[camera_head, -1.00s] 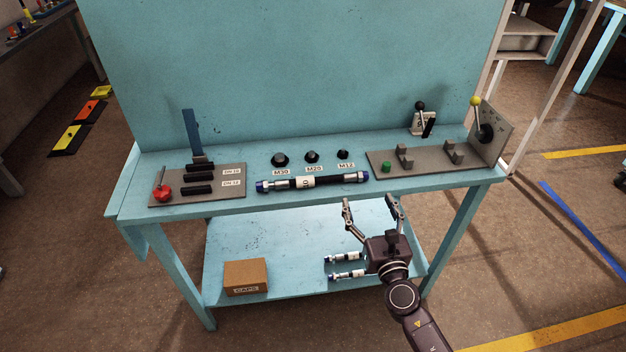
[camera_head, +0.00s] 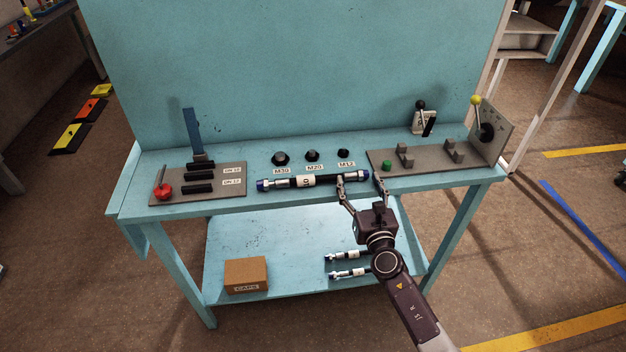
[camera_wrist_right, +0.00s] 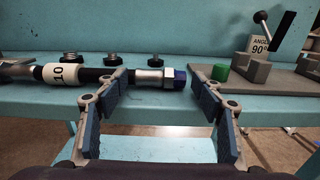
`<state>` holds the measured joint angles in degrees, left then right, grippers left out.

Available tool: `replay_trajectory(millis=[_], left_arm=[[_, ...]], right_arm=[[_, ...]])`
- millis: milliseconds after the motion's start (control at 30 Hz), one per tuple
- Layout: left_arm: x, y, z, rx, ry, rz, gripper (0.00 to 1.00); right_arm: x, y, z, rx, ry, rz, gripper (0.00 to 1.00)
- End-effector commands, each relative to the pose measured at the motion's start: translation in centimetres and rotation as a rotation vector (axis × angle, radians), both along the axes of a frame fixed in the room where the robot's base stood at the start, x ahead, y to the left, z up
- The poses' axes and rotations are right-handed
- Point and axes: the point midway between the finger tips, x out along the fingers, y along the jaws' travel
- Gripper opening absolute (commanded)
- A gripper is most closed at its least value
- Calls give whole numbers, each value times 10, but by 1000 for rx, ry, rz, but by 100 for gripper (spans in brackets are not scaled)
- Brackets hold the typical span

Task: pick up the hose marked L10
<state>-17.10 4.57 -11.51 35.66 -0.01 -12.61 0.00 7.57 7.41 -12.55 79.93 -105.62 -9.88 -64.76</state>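A black hose (camera_head: 328,181) with silver fittings and blue end caps lies along the front of the bench top. Its white label shows "10"; the rest is not clearly readable. It also shows in the right wrist view (camera_wrist_right: 93,75), with its blue-capped end ahead of the fingers. My right gripper (camera_head: 360,181) is open at the bench's front edge, near the hose's right end. In the right wrist view, its two spread fingers (camera_wrist_right: 160,98) have nothing between them. Two shorter hoses (camera_head: 350,256) (camera_head: 352,273) lie on the lower shelf, partly hidden by my right gripper and arm. My left gripper is not in view.
Black caps (camera_head: 312,156) labelled M30, M20 and M12 stand behind the hose. A grey plate (camera_head: 225,190) with a red knob is left; a grey fixture plate (camera_head: 425,163) with a green button is right. A caps box (camera_head: 246,275) sits on the lower shelf.

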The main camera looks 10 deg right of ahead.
Motion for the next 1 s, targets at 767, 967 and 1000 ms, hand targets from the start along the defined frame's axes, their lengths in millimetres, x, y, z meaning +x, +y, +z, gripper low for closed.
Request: replay_trajectory(millis=[767, 967, 1000], left_arm=[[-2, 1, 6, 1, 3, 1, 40], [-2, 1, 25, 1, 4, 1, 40], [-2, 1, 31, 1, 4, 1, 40]], right_arm=[[0, 0, 10, 3, -3, -1, 18], [0, 0, 34, 5, -3, -2, 18], [0, 0, 41, 6, -3, -2, 18]])
